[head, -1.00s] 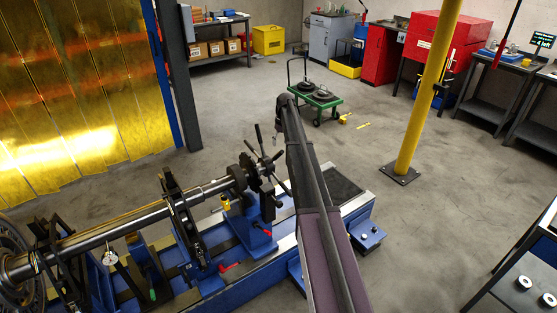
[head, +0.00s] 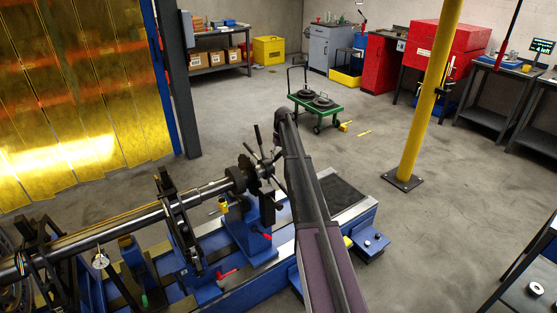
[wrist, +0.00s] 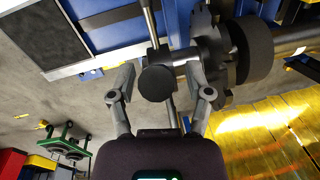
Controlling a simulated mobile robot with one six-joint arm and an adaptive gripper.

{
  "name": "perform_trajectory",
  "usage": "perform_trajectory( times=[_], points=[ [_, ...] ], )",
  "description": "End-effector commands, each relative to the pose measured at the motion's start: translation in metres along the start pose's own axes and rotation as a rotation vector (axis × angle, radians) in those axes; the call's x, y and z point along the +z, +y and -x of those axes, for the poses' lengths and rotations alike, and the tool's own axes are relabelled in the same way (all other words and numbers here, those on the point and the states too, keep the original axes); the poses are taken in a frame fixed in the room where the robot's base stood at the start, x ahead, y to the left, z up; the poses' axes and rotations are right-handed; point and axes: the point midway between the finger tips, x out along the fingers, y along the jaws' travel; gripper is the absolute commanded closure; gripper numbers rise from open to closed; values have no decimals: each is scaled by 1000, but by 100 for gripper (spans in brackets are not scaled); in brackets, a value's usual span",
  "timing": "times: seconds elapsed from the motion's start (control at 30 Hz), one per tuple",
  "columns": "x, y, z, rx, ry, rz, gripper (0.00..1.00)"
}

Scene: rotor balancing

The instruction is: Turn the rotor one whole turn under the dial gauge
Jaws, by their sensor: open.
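The rotor's long steel shaft (head: 90,232) lies across blue supports at the lower left. The dial gauge (head: 100,261) has a white face and stands by the shaft; its reading is too small to tell. A dark spoked handwheel (head: 262,168) is at the shaft's right end. In the head view my arm hides the gripper.
A blue machine bed (head: 215,290) carries the supports. A yellow post (head: 425,110) stands to the right. A green cart (head: 316,103) is on the floor behind. Yellow curtains (head: 70,110) hang at the left. Open floor (head: 240,115) lies behind the bed.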

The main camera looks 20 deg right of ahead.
Motion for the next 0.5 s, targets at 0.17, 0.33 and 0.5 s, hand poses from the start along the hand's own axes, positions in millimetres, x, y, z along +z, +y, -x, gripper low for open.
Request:
perform_trajectory(
  times=[0.17, 0.33, 0.5],
  points=[
    [0, 0, -4, 0, 0, 0, 35],
    [0, 0, -3, 0, 0, 0, 35],
    [0, 0, -3, 0, 0, 0, 53]
  ],
)
